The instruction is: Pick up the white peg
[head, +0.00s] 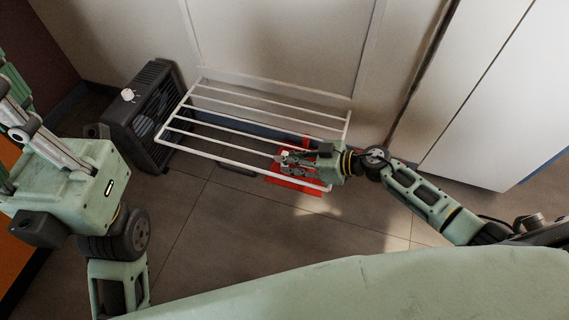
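My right gripper (284,162) reaches in from the right over the right end of a white wire rack (225,145), above a red object (298,187). A small pale spot shows at its fingertips; I cannot tell whether this is the white peg, a part of the rack or of the gripper. The fingers are too small to tell open from shut. No white peg can be made out for certain. My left arm is large at the left; its metal bars are cut by the picture edge, and the state of its gripper cannot be read.
A black heater-like box (147,115) with a white knob (128,95) stands left of the rack. A pale panelled door or wall (280,45) is behind. White cabinet fronts (490,110) stand at the right. The tiled floor (215,225) in front is clear.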

